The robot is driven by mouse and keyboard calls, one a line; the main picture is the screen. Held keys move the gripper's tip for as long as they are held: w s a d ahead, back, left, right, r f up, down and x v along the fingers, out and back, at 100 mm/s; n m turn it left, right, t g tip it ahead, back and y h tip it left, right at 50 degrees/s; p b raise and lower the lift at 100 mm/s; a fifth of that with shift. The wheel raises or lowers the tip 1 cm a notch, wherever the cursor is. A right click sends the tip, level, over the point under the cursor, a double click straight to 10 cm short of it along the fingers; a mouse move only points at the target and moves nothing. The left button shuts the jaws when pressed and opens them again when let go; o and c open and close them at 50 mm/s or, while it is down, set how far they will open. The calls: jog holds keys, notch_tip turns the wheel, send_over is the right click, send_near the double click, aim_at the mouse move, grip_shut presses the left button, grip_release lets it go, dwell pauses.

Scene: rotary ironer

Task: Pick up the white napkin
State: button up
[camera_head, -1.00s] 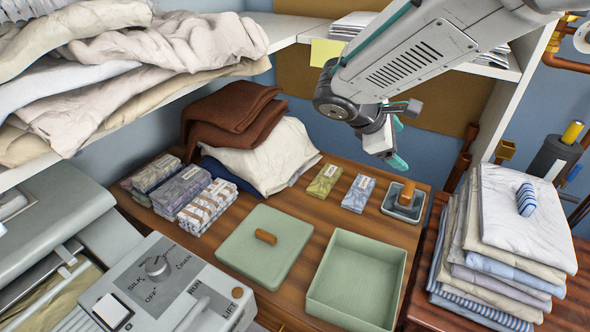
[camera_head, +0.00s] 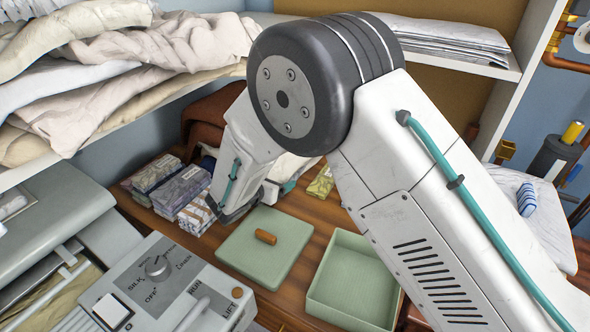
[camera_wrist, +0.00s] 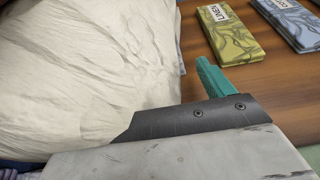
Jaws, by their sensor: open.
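The stack of folded napkin packs stands at the left of the wooden table, and its front pack, white with a brown pattern (camera_head: 196,214), is the whitest. I cannot tell surely which one is the white napkin. My gripper (camera_wrist: 214,76) is open, with one teal-tipped finger showing in the wrist view. It is over the table beside a large cream cloth (camera_wrist: 80,75) and near a green pack (camera_wrist: 228,33). In the head view my arm hides most of the gripper and the cream cloth. I see nothing held.
A green lid (camera_head: 250,262) with a wooden handle and an open green box (camera_head: 340,285) lie in front. A blue-grey pack (camera_wrist: 292,20) lies beside the green one. The grey ironer panel (camera_head: 165,285) is front left. Shelves with linen rise behind.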

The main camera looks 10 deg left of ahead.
aim_at(289, 173)
jog(key=x, duration=0.5)
jog(key=shift+w+d, duration=0.1)
jog(key=shift+d, duration=0.2)
jog(key=shift+r, duration=0.1)
jog(key=c, duration=1.1)
jog(key=shift+o, duration=0.2)
